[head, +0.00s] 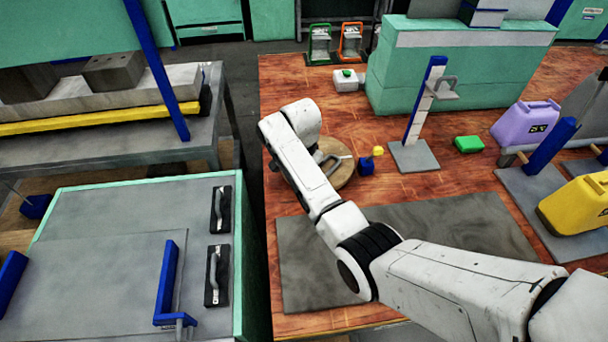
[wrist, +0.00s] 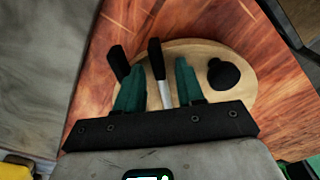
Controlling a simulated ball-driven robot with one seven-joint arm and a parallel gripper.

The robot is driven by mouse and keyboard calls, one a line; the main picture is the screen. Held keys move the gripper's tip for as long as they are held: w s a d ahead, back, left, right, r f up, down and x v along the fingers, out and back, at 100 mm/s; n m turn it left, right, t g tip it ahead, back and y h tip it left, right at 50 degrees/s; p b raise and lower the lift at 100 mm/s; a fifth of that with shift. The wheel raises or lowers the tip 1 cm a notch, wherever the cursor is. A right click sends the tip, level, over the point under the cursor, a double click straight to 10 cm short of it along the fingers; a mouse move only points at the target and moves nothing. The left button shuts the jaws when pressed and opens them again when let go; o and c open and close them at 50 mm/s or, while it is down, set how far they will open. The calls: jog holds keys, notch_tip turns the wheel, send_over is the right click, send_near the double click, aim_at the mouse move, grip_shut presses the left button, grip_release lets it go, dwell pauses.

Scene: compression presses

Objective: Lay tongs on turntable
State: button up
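The turntable (head: 343,178) is a round, pale wooden disc on the red-brown wood bench, partly hidden by my arm in the head view. It also shows in the wrist view (wrist: 207,55), with a dark round knob (wrist: 223,75) at its right side. The tongs (wrist: 156,60) show as two black-ended arms, one with a silver shaft, over the disc; whether they touch it I cannot tell. My gripper (wrist: 158,82) has two teal fingers set apart over the disc. The silver shaft shows between them with gaps at both sides. In the head view my arm hides the fingers.
A blue post on a grey base (head: 414,158), a green box (head: 469,144) and purple (head: 525,125) and yellow (head: 578,204) jugs stand farther right. A dark mat (head: 450,225) lies in front.

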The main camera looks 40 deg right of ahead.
notch_tip(320, 180, up, 12)
jog(key=shift+a+r+p, duration=0.15)
jog(key=shift+a+p, duration=0.15)
jog(key=shift+p, duration=0.15)
